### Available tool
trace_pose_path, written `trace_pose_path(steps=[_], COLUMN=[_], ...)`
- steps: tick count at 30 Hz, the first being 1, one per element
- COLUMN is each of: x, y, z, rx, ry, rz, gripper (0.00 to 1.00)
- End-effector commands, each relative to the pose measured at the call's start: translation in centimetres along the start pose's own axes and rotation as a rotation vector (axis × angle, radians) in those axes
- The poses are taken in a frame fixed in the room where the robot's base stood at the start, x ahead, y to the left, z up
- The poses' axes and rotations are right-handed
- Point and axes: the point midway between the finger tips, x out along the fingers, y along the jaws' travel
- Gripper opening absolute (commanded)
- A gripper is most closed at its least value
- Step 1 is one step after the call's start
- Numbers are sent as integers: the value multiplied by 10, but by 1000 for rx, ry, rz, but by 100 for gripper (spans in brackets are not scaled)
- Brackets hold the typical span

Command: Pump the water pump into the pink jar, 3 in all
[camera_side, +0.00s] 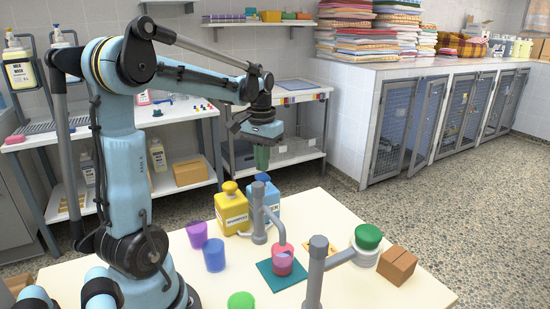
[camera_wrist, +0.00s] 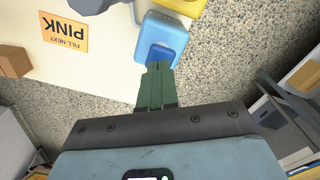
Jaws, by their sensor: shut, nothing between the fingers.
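The blue water pump bottle (camera_side: 267,196) stands on the cream table behind the grey post, which hides part of it. In the wrist view its blue pump head (camera_wrist: 160,53) shows just beyond my fingertips. My gripper (camera_side: 262,167) has green fingers, shut and empty, above the blue pump with a gap in the side view. The same fingers show in the wrist view (camera_wrist: 159,68). The pink jar (camera_side: 282,264) stands upright on a teal mat (camera_side: 263,271) at the front of the pumps. How full it is I cannot tell.
A yellow shampoo pump (camera_side: 231,212) stands left of the blue one. A purple cup (camera_side: 197,236), a blue cup (camera_side: 214,256), a green-topped white container (camera_side: 366,246) and a brown box (camera_side: 397,264) stand around. Grey posts (camera_side: 314,276) rise nearby.

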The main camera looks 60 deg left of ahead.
Motion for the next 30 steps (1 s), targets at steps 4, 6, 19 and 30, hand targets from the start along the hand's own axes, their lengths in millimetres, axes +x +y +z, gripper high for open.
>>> trace_pose_path(steps=[4, 6, 19, 30], x=[4, 7, 20, 28], y=[0, 0, 0, 0], z=[0, 0, 0, 0], rx=[0, 0, 0, 0], ry=[0, 0, 0, 0], rz=[0, 0, 0, 0], gripper=[0, 0, 0, 0])
